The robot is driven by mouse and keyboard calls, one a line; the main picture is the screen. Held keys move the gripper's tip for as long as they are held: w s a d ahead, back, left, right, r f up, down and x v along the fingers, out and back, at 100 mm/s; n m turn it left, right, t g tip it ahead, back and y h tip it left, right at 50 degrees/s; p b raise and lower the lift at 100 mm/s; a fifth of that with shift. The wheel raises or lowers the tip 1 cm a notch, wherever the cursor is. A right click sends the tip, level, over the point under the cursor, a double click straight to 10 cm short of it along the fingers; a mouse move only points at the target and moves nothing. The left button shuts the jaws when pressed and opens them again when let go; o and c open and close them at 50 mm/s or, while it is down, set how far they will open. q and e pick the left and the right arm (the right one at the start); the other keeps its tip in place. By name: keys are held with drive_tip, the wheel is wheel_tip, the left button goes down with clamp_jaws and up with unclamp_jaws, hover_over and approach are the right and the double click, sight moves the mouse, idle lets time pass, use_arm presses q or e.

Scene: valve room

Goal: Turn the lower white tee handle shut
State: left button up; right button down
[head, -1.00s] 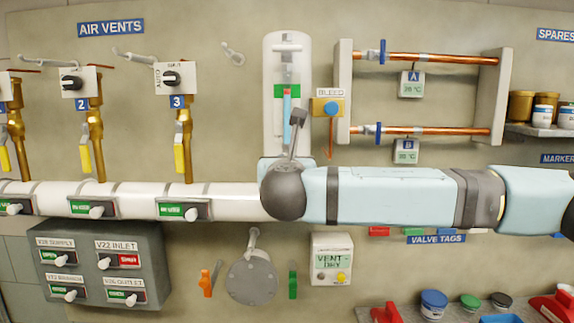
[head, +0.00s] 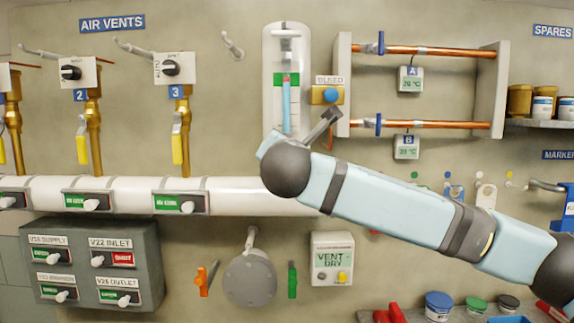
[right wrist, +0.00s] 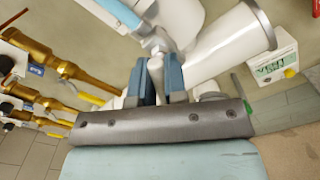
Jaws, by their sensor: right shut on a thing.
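The sight gauge (head: 300,85) is a clear upright housing with a blue column and a green band. Its upper white tee handle (head: 287,33) has a level crossbar. My arm hides the gauge's lower end in the head view. In the right wrist view my right gripper (right wrist: 158,62) has its blue fingers shut on a white piece, which I take as the lower white tee handle (right wrist: 156,76), beside the gauge's blue column. Most of the handle is hidden between the fingers, so its angle is unclear. My left gripper is not in view.
A white pipe (head: 235,196) runs level just below the gauge. The yellow bleed box (head: 327,95) and copper pipes (head: 430,126) are close on the right. Brass vents (head: 183,110) stand to the left. A round grey flange (head: 250,278) and vent box (head: 332,258) are below.

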drive_tip(key=m+b, duration=0.1)
drive_tip(key=m, duration=0.2)
drive_tip(key=shift+f+b, duration=0.2)
drive_tip(key=shift+b, duration=0.15)
drive_tip(key=m+b, duration=0.2)
drive_tip(key=m, duration=0.2)
drive_tip(key=shift+d, duration=0.1)
drive_tip(key=shift+m+b, duration=0.35)
drive_tip(key=shift+m, duration=1.65)
drive_tip(key=c, duration=1.1)
unclamp_jaws()
drive_tip(key=shift+c, duration=0.2)
drive_tip(key=shift+s+b, duration=0.1)
drive_tip(key=shift+b, duration=0.2)
